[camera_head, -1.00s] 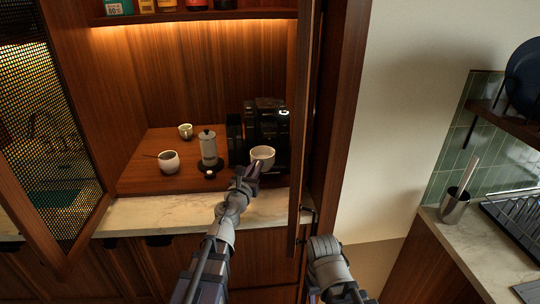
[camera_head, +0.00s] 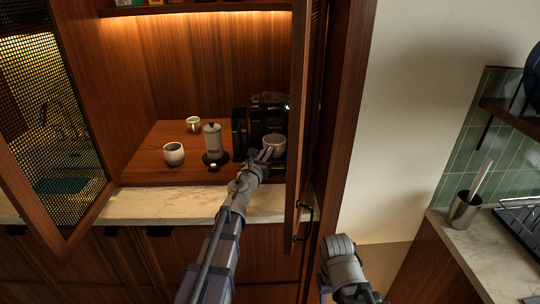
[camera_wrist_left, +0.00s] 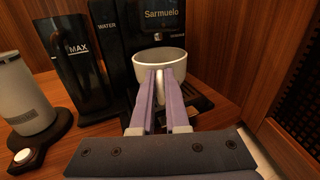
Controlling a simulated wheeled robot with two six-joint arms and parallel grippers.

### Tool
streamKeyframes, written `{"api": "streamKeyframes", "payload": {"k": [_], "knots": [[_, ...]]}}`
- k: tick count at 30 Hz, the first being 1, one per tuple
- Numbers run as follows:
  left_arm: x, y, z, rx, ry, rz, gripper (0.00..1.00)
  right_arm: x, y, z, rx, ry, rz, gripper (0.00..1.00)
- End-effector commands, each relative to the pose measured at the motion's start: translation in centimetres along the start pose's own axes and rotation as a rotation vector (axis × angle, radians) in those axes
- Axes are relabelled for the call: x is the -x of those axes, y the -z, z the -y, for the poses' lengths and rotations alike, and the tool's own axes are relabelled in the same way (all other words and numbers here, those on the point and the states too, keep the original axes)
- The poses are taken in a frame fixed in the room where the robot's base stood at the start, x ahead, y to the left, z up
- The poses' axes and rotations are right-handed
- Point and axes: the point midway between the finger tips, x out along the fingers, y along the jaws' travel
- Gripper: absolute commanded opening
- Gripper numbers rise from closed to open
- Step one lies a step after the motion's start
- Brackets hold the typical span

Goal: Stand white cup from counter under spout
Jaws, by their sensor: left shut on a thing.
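The white cup (camera_head: 274,144) is upright at the front of the black coffee machine (camera_head: 270,112), in the cabinet niche. My left gripper (camera_head: 263,155) reaches in from the front and is shut on the cup. In the left wrist view the cup (camera_wrist_left: 160,62) is at the far end of the fingers (camera_wrist_left: 160,80), with its white handle between them. The cup is over or on the drip tray (camera_wrist_left: 196,104); I cannot tell whether it touches. The spout is not clearly visible. Only part of my right arm shows at the bottom of the head view, not its gripper.
An open door (camera_head: 303,130) closes off the right side.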

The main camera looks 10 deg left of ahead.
Motion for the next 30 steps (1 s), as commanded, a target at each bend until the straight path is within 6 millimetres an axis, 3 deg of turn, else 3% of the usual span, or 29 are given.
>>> {"api": "streamKeyframes", "payload": {"k": [7, 8, 15, 26, 30], "knots": [[-0.01, 0.34, -0.01, 0.0, 0.0, 0.0, 0.0, -0.34, 0.03, 0.04, 0.0, 0.0, 0.0, 0.5], [-0.01, 0.17, 0.0, 0.0, 0.0, 0.0, 0.16, -0.17, 0.02, 0.03, 0.0, 0.0, 0.0, 0.5], [-0.01, 0.14, 0.0, 0.0, -0.001, 0.0, 0.42, -0.14, 0.02, 0.02, 0.0, 0.0, 0.0, 0.5], [-0.01, -0.17, 0.01, 0.0, -0.001, 0.0, 0.42, 0.17, 0.0, -0.01, 0.0, 0.0, 0.0, 0.5], [0.9, -0.09, 0.47, 0.0, -0.001, 0.0, 0.42, 0.11, 0.01, 0.0, 0.0, 0.0, 0.0, 0.5]]}}
